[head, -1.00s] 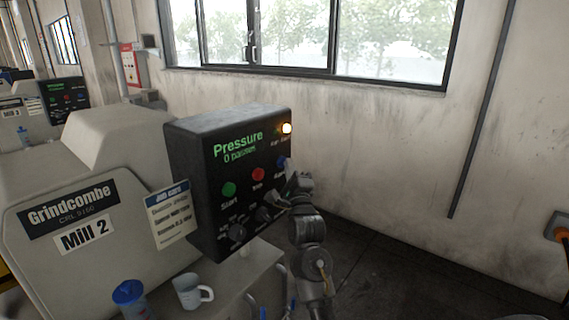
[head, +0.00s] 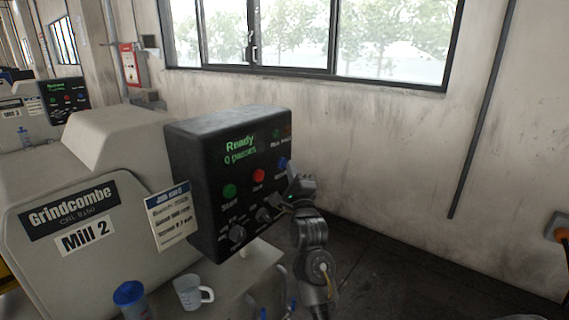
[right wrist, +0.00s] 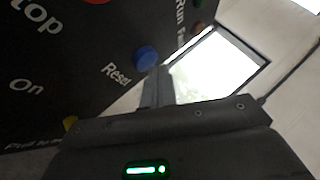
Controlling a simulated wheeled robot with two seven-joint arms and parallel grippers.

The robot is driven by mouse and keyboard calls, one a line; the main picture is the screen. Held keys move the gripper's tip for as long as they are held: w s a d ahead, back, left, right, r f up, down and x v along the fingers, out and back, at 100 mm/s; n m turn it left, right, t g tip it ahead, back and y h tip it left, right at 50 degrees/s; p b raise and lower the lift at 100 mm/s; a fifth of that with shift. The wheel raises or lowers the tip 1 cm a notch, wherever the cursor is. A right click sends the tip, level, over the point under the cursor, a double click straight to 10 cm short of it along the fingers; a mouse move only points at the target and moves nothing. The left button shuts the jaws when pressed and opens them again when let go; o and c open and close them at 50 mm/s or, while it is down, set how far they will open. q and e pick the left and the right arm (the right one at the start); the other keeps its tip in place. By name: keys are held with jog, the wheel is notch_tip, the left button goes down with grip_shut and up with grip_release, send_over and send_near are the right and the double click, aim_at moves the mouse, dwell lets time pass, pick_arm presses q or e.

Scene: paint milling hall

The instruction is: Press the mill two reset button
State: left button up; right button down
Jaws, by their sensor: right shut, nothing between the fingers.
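The mill two control box (head: 240,200) is black and faces right of the picture. Its display (head: 240,149) reads "Ready" and "0 passes" in green. My right gripper (head: 295,181) is shut and empty, just below and right of the button.
The red stop button (head: 259,176), green start button (head: 229,191) and knobs (head: 237,233) share the panel. A job card (head: 171,215) hangs at its left. Floor to the right is clear.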

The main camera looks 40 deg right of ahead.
jog(key=shift+s+d, duration=0.1)
jog(key=shift+s, duration=0.15)
jog(key=shift+s+d+p, duration=0.25)
jog(key=shift+s, duration=0.55)
jog(key=shift+s+d+p, duration=0.2)
jog(key=shift+s+p, duration=0.05)
jog(key=shift+s, duration=0.55)
jog(key=shift+s+d+p, duration=0.25)
jog(key=shift+s, duration=0.55)
